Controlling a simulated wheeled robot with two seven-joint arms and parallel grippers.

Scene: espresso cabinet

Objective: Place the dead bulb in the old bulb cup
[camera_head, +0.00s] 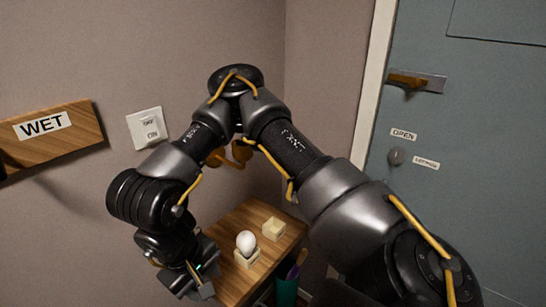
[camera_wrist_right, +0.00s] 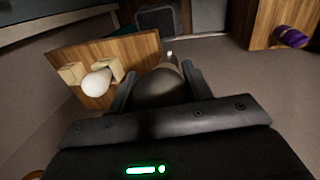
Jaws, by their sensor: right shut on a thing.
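My right gripper (camera_head: 203,280) is at the lower left of the head view, left of the wooden shelf. In the right wrist view its fingers (camera_wrist_right: 162,88) are shut on a dark, greyish bulb (camera_wrist_right: 160,86), its narrow pale end pointing away from the gripper. The bulb is not clear in the head view. A white bulb (camera_head: 246,241) stands in a cream holder (camera_head: 246,260); the white bulb also shows in the wrist view (camera_wrist_right: 96,83). A teal cup (camera_head: 287,291) with a purple item is partly cut off; I cannot tell whether it is the old bulb cup. My left gripper is not in view.
The wooden shelf (camera_head: 236,220) also carries a second, empty-looking cream block (camera_head: 273,229). A WET sign (camera_head: 45,125) and a switch (camera_head: 148,128) are on the wall. A blue-grey door (camera_head: 460,130) is at right. A purple item (camera_wrist_right: 290,36) shows in the wrist view.

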